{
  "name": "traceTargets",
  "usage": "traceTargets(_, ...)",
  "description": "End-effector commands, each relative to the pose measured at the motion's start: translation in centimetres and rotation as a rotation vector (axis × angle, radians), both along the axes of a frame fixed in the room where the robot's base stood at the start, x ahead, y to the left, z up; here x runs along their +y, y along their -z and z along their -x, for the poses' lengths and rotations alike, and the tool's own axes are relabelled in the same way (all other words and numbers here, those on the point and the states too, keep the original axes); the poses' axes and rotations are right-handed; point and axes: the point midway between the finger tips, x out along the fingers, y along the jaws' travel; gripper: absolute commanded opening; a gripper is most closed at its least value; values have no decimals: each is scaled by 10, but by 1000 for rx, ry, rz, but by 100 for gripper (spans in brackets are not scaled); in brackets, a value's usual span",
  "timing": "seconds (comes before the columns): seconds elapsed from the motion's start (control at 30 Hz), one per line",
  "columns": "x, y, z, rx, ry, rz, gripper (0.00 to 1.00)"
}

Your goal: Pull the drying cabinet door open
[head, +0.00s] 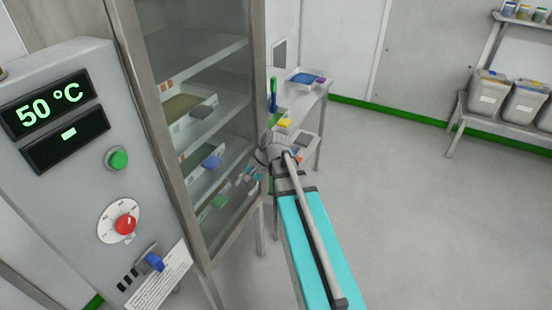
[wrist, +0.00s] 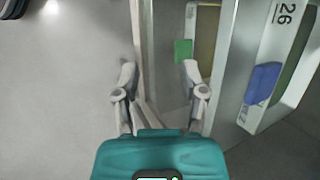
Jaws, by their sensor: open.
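The drying cabinet door (head: 158,75) is a tall metal-framed glass panel left of centre in the head view, with shelves and trays showing behind the glass. Whether it stands slightly ajar I cannot tell. My gripper (head: 252,176) is at the door's right side, low down, partly hidden by its own wrist. In the wrist view my gripper (wrist: 159,72) is open, with a finger on each side of a pale upright strip (wrist: 139,45) along the door's edge. It is not clear whether this strip is the handle, or whether a finger touches it.
A control panel (head: 60,180) reading 50 °C stands left of the door. A small table (head: 312,98) with trays stands just beyond the cabinet's right side. A rack with bins (head: 488,95) is at the far right. The floor (head: 420,210) to the right is clear.

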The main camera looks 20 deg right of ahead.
Motion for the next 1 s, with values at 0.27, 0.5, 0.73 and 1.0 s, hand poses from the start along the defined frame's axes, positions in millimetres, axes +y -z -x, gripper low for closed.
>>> traceTargets(0.27, -58, 31, -46, 86, 356, -329, 55)
traceTargets(0.5, -123, 40, -73, 179, 612, -634, 55)
traceTargets(0.73, -198, 43, -88, 278, 795, -942, 55)
traceTargets(1.0, -268, 38, -86, 375, 899, -1213, 55)
